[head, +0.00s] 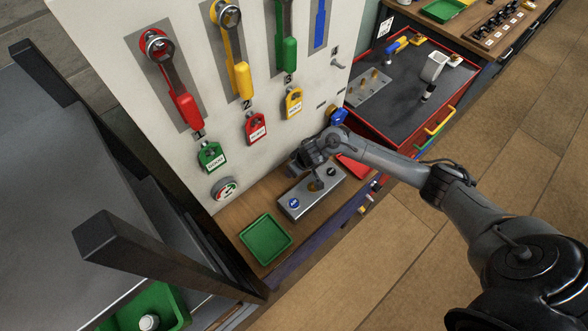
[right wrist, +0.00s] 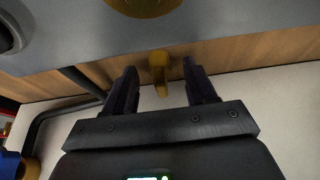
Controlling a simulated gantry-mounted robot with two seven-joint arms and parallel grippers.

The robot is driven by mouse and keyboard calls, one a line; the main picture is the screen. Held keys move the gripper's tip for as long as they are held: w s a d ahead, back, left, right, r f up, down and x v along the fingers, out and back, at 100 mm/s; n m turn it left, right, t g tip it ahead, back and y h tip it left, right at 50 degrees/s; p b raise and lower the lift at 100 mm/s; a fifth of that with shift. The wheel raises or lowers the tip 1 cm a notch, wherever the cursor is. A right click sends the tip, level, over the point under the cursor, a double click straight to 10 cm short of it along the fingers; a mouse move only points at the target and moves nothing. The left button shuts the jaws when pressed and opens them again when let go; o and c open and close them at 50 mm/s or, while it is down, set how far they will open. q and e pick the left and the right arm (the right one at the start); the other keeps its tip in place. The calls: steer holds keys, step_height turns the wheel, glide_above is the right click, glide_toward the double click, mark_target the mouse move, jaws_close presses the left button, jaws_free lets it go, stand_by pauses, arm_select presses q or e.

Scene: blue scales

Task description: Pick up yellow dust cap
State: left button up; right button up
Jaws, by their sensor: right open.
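In the right wrist view a small yellow piece (right wrist: 159,68), apparently the yellow dust cap, shows between the two fingers of my right gripper (right wrist: 161,82). A gap is visible on both sides of it, and the fingers are open. A larger yellow-brown round part (right wrist: 143,4) sits on the grey metal box at the top edge, partly cut off. In the head view my right gripper (head: 312,170) is over the back of the grey button box (head: 294,213); a yellow-brown part (head: 315,186) shows on the box just below it. The small piece is hidden there. My left gripper is not in view.
A white panel (head: 150,95) with coloured levers and padlocks stands close behind the box. A green tray (head: 265,240) lies left of the box on the wooden ledge. A red-edged dark workbench (head: 405,115) is at right. Dark posts (head: 110,240) stand at left.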

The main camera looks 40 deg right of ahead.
steer(key=shift+w+f, duration=0.1)
steer(key=shift+f, duration=0.15)
steer(key=shift+c, duration=0.2)
jaws_close()
steer(key=shift+r, duration=0.1)
